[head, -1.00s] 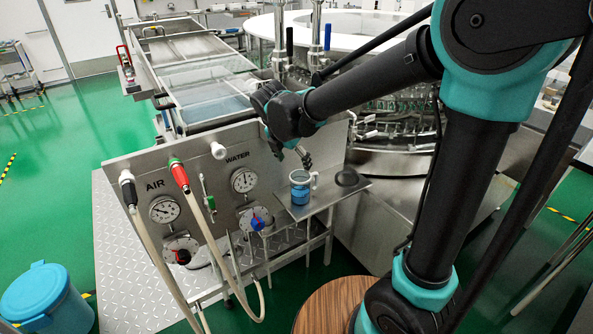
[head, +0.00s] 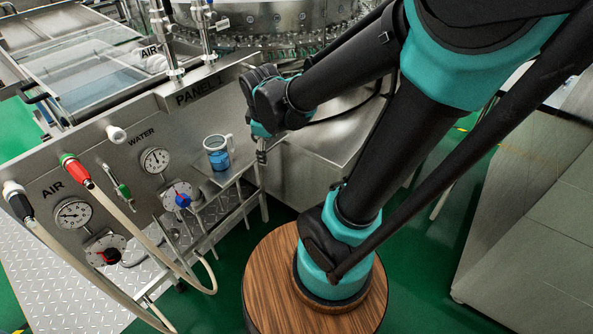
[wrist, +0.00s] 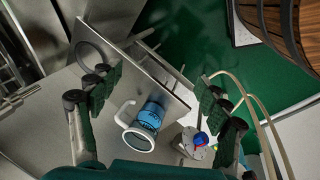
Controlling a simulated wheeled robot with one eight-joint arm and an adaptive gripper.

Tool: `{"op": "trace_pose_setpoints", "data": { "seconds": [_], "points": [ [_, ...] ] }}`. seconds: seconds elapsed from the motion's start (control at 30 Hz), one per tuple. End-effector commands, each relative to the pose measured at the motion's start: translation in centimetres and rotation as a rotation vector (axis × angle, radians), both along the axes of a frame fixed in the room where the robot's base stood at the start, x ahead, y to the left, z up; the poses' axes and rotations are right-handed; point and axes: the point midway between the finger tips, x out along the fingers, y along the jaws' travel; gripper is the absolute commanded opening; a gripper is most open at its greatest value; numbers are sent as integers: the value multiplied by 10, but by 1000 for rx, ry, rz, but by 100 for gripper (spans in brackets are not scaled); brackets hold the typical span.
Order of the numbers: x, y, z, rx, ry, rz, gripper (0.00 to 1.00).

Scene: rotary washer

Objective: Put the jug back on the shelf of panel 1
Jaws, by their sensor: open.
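The jug (head: 217,152) is a clear vessel with blue contents and a pale handle. It stands upright on the small metal shelf (head: 242,163) on the front of panel 1 (head: 185,110). My gripper (head: 262,153) is just right of the jug in the head view, pointing down. In the wrist view the jug (wrist: 150,118) shows between my two spread fingers (wrist: 155,95), its rim toward the camera and its handle on the left. My gripper is open and empty. I cannot tell how far the fingertips are above the jug.
Left of the jug are a blue-handled valve (head: 182,199), a water gauge (head: 155,159) and hanging hoses (head: 200,285). A round dark disc or ring (wrist: 92,55) lies on the shelf's other end. A round wooden top (head: 262,275) is below my arm.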

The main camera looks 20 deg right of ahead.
Motion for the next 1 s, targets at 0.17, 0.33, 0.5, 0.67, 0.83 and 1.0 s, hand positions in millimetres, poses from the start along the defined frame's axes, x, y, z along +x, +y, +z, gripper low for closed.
{"op": "trace_pose_setpoints", "data": {
  "seconds": [0.17, 0.33, 0.5, 0.67, 0.83, 1.0],
  "points": [
    [-45, -46, -31, 221, -52, -551, 77],
    [-70, -63, -48, 358, -81, -877, 77],
    [-78, -67, -53, 406, -90, -985, 77],
    [-78, -67, -53, 407, -90, -988, 77],
    [-78, -67, -53, 406, -90, -985, 77],
    [-78, -67, -53, 406, -90, -985, 77]
  ]
}}
